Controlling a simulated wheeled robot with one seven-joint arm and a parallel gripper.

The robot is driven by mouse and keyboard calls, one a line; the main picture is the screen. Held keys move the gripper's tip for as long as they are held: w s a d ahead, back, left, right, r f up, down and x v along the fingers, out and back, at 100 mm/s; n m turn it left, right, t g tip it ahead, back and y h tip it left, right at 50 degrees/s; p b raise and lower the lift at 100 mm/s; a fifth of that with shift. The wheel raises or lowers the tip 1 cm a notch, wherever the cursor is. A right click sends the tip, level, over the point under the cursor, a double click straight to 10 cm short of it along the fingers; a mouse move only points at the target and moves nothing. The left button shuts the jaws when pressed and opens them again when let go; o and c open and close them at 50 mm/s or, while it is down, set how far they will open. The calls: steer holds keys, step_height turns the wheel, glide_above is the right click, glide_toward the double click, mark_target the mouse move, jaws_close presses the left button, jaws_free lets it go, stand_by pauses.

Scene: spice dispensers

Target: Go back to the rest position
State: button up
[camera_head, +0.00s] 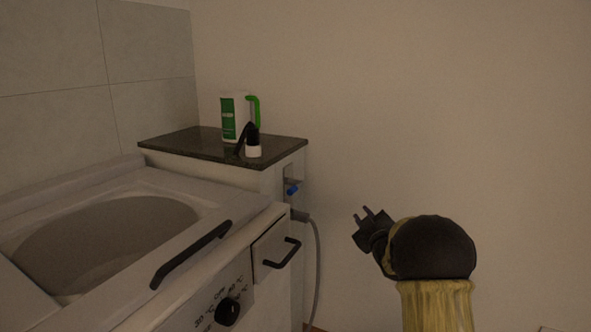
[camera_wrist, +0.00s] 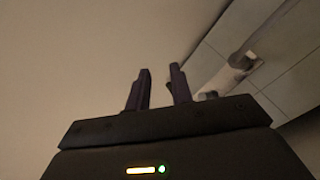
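My gripper (camera_head: 366,217) is at the right of the head view, in front of the bare wall and apart from the counter and the appliance. In the wrist view its two dark fingers (camera_wrist: 160,92) stand apart with nothing between them. It is open and empty. Part of my arm shows below and to the right of it in the head view.
A hose (camera_head: 317,260) hangs nearby.

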steer(key=s+a+f+m+g+h+p, duration=0.1)
steer(key=s+f+m+g, duration=0.3)
steer(key=s, duration=1)
steer(key=s+a+f+m+g+h+p, duration=0.1)
steer(key=s+a+f+m+g+p, duration=0.15)
steer(key=s+g, duration=0.7)
steer(key=s+a+f+m+g+h, duration=0.15)
steer(key=s+f+m, duration=0.25)
steer(key=s, duration=1.4)
step_height(320, 180, up, 38)
steer(key=p, duration=3.8)
steer(key=shift+w+d+g, duration=0.3)
steer(key=shift+w+d, duration=0.05)
steer(key=shift+w, duration=0.1)
steer(key=shift+s+a, duration=0.25)
steer(key=shift+a, duration=0.05)
